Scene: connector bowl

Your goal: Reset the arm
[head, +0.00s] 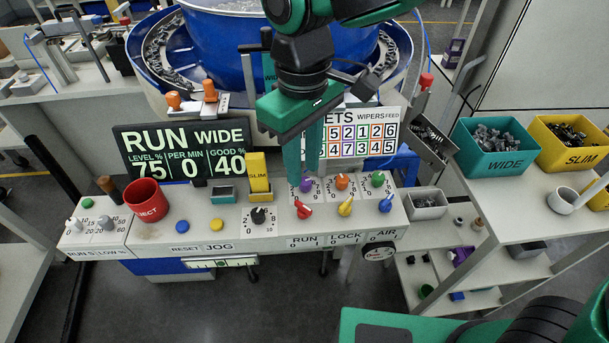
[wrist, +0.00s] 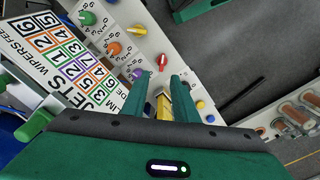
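My gripper (head: 304,178) is green and points down over the control panel (head: 330,228), just above its purple knob. In the wrist view, the two green fingers of my gripper (wrist: 160,82) stand apart with nothing held between them. A red knob (wrist: 161,62) shows past the gap, and the yellow SLIM block (wrist: 163,110) is seen between the fingers, farther down. In the head view, the red knob (head: 303,210) is just below the fingertips, and the SLIM block (head: 259,172) stands to their left. I cannot tell whether the fingertips touch the panel.
A blue bowl feeder (head: 225,35) stands behind the panel. A RUN WIDE display (head: 185,150) and a number board (head: 385,130) stand at its back. A red REJECT cup (head: 146,200) is at left. Teal WIDE (head: 492,168) and yellow SLIM bins (head: 567,158) are at right.

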